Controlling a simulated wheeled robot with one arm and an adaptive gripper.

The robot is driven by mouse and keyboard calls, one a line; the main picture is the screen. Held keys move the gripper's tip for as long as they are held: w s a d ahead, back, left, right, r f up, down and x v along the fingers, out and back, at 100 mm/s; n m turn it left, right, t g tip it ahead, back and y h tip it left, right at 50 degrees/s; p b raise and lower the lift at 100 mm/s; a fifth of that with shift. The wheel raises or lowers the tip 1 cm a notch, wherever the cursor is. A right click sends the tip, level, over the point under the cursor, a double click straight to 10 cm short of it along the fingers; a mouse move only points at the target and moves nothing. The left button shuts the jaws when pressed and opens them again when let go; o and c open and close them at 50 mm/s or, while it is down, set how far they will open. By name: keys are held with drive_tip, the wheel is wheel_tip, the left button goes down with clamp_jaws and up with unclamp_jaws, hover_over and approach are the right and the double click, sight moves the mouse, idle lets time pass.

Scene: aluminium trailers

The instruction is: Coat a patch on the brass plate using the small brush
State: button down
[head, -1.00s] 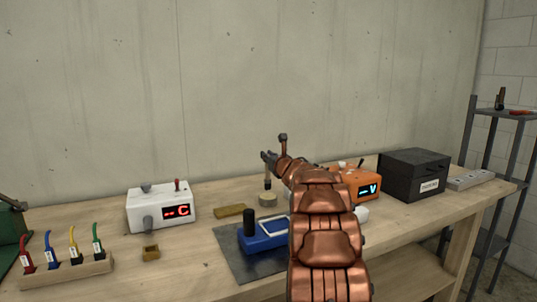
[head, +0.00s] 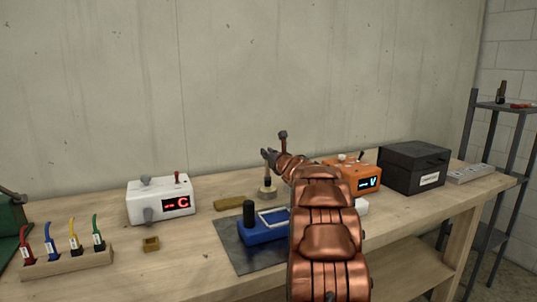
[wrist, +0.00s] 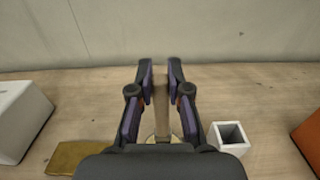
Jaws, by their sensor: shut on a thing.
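The brass plate (head: 229,203) lies flat on the bench, left of my gripper; in the wrist view it shows at the lower left (wrist: 78,157). My gripper (head: 267,154) is shut on the small brush (head: 268,172), which hangs upright below the fingers. In the wrist view its pale handle (wrist: 160,112) runs between the two fingers (wrist: 160,95). A small round pot (head: 267,194) sits directly under the brush. The brush's lower end is at or in the pot; I cannot tell which. The pot is mostly hidden by my gripper in the wrist view.
A white device (head: 160,200) stands left of the plate. A blue device (head: 262,232) on a dark mat (head: 232,252) is in front. A white square cup (wrist: 229,136) is right of my gripper. An orange meter (head: 362,178) and black box (head: 413,167) stand further right.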

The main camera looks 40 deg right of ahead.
drive_tip(key=shift+f+b, duration=0.55)
drive_tip(key=shift+b, duration=0.05)
idle(1.1)
drive_tip(key=shift+r+p, duration=2.1)
drive_tip(key=shift+r, duration=1.5)
